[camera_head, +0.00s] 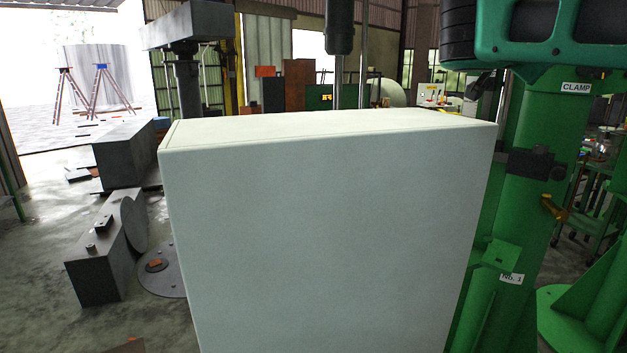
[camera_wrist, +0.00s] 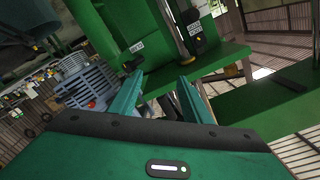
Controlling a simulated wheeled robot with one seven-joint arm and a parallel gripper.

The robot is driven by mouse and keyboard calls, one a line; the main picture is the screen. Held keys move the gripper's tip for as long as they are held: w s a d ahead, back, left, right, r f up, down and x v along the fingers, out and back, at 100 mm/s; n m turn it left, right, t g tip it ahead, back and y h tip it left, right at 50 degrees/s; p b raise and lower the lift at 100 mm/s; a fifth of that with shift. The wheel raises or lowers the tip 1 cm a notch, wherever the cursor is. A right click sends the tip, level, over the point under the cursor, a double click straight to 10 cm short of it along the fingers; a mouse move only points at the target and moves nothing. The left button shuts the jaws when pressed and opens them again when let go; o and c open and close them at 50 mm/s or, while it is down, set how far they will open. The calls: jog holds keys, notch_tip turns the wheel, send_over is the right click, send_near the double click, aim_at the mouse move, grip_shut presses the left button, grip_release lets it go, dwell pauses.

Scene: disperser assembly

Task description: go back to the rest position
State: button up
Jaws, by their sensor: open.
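My gripper (camera_wrist: 160,90) shows in the wrist view with its two green fingers spread apart. I see nothing held between them. A green machine frame with white labels (camera_wrist: 110,25) stands beyond the fingertips, and a dark part shows behind the gap between them. Contact between the fingers and the frame cannot be told. I cannot clearly make out my gripper in the head view.
A large pale box (camera_head: 330,230) fills the middle of the head view and hides what is behind it. A green column labelled CLAMP (camera_head: 530,180) stands at its right. Grey metal blocks (camera_head: 100,262) lie on the floor at left. A grey ribbed unit (camera_wrist: 85,82) shows in the wrist view.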

jog(key=s+d+f+n+g+y, duration=0.2)
jog(key=s+f, duration=0.2)
jog(key=f, duration=0.5)
jog(key=s+d+f+n+g+y, duration=0.25)
jog(key=s+f, duration=0.25)
jog(key=f, duration=0.4)
jog(key=s+d+f+n+g+y, duration=0.1)
jog(key=s+d+f+g, duration=0.2)
jog(key=f, duration=0.6)
jog(key=s+a+f+n+g+y, duration=0.2)
jog(key=s+a+f+y, duration=0.1)
jog(key=s+f, duration=0.6)
jog(key=s+a+f+n+g+y, duration=0.2)
jog(key=s+a+f, duration=0.4)
jog(key=s, duration=0.9)
notch_tip(320, 180, down, 4)
jog(key=shift+s+a+r+g+y, duration=0.25)
jog(key=shift+s+g+y, duration=0.2)
jog(key=shift+y, duration=0.6)
